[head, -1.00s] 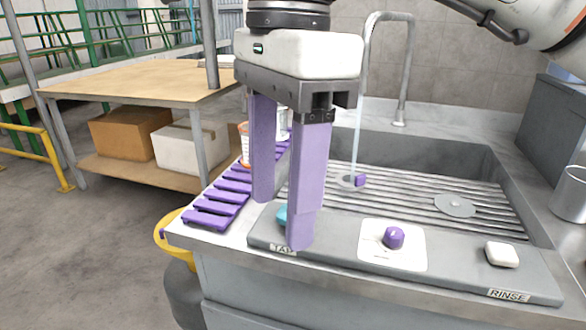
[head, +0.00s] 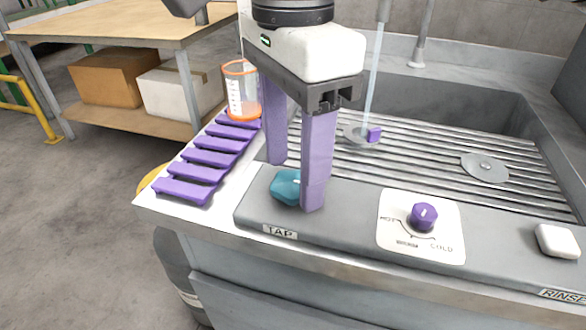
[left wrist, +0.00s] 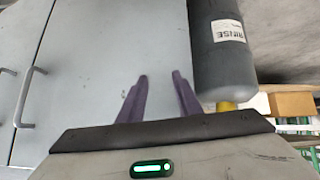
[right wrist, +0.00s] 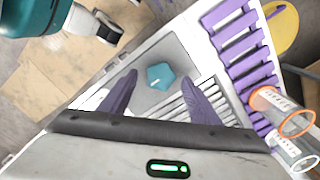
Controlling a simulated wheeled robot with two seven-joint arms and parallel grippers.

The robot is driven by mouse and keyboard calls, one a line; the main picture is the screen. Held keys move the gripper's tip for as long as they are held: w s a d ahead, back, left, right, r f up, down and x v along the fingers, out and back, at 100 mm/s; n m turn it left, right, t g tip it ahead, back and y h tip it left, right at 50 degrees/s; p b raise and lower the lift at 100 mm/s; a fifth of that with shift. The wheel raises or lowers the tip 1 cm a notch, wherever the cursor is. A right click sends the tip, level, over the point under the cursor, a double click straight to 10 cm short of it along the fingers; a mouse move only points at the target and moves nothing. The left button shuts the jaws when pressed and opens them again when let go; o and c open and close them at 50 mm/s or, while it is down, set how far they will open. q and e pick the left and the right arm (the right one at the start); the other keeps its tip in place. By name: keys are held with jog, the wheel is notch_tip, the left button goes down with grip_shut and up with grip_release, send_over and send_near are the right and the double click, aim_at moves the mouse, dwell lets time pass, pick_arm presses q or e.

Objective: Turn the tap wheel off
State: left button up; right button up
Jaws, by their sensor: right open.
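The tap wheel (head: 286,187) is a teal lobed knob on the grey panel by the TAP label, at the counter's front left. In the right wrist view the wheel (right wrist: 160,76) shows whole, star-shaped, in the gap ahead of the fingertips. My right gripper (head: 294,186) is open and points down over it; one purple finger hides the wheel's right side in the head view. Whether a finger touches it I cannot tell. A thin water stream (head: 372,80) falls from the spout. My left gripper (left wrist: 160,76) is open and empty, low by the cabinet front.
A purple slatted rack (head: 205,165) and an orange-rimmed beaker (head: 241,92) stand left of the wheel. A purple temperature knob (head: 424,216) and a white RINSE button (head: 557,241) lie to the right. A grey cylinder (left wrist: 222,50) is beside my left gripper.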

jog(key=shift+f, duration=0.55)
jog(key=shift+c, duration=0.2)
jog(key=c, duration=1)
